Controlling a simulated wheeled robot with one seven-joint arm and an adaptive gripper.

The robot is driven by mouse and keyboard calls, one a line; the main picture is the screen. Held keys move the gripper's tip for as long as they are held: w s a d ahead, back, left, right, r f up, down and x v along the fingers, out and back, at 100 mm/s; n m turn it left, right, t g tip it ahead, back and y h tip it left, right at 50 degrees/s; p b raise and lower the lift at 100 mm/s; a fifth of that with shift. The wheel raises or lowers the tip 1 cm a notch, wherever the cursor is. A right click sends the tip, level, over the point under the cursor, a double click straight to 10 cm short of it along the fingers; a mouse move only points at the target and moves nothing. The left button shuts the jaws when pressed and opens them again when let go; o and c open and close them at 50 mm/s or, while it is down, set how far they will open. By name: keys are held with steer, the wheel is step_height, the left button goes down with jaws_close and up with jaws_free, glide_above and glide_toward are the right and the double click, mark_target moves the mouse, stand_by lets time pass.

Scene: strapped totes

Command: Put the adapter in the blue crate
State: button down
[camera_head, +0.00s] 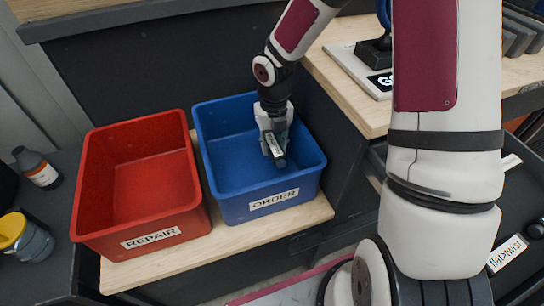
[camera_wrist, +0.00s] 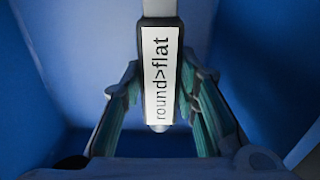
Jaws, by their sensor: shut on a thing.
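The adapter (camera_wrist: 161,75) is a slim dark piece with a white label reading "round>flat" in the wrist view. It also shows as a small dark piece with a pale label in the head view (camera_head: 275,146). My gripper (camera_wrist: 160,100) is shut on it, with teal finger pads on both sides. In the head view my gripper (camera_head: 272,135) reaches down into the blue crate (camera_head: 296,178), which is labelled "ORDER". The adapter is within the crate's opening. I cannot tell whether it touches the crate's floor.
An empty red crate (camera_head: 185,218) labelled "REPAIR" stands left of the blue one on a wooden board (camera_head: 226,243). A dark bottle (camera_head: 37,168) and a yellow-lidded jar (camera_head: 26,237) are at the far left. A wooden worktop (camera_head: 340,84) adjoins at the upper right.

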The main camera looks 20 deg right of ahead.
mark_target(273, 144)
steer(key=shift+f+b, duration=0.7)
steer(key=shift+f, duration=1.1)
steer(key=shift+f, duration=0.15)
steer(key=shift+f, duration=0.2)
steer(key=c, duration=1.2)
jaws_free()
steer(key=shift+c, duration=0.2)
step_height(273, 144, up, 8)
steer(key=p, duration=0.3)
steer(key=shift+r, duration=0.15)
